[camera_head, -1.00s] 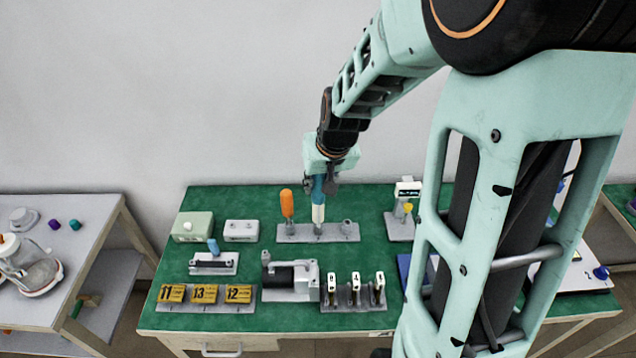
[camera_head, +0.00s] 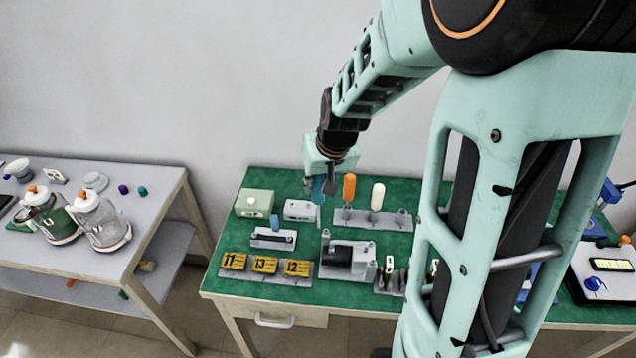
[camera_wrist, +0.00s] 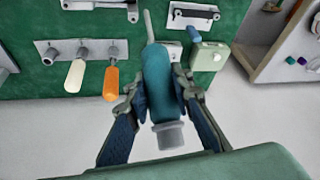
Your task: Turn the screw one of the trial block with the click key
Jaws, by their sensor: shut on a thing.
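My gripper (camera_head: 322,182) is shut on the teal handle of a tool, which I take for the click key (camera_wrist: 158,85); its grey cap is toward the camera and its thin shaft points away. In the head view the click key (camera_head: 318,192) hangs upright, its shaft at the right end of a small grey block with screws, likely the trial block (camera_head: 297,210). In the wrist view the block (camera_wrist: 171,51) is partly hidden behind the handle. I cannot tell whether the tip touches the block or which screw is screw one.
To the right, a grey rack (camera_head: 345,222) holds an orange-handled (camera_head: 349,187) and a cream-handled tool (camera_head: 378,196). A pale green box (camera_head: 254,203) is left of the block. In front are a blue-handled fixture (camera_head: 273,238), numbered yellow tags (camera_head: 265,265) and a dark motor unit (camera_head: 347,258).

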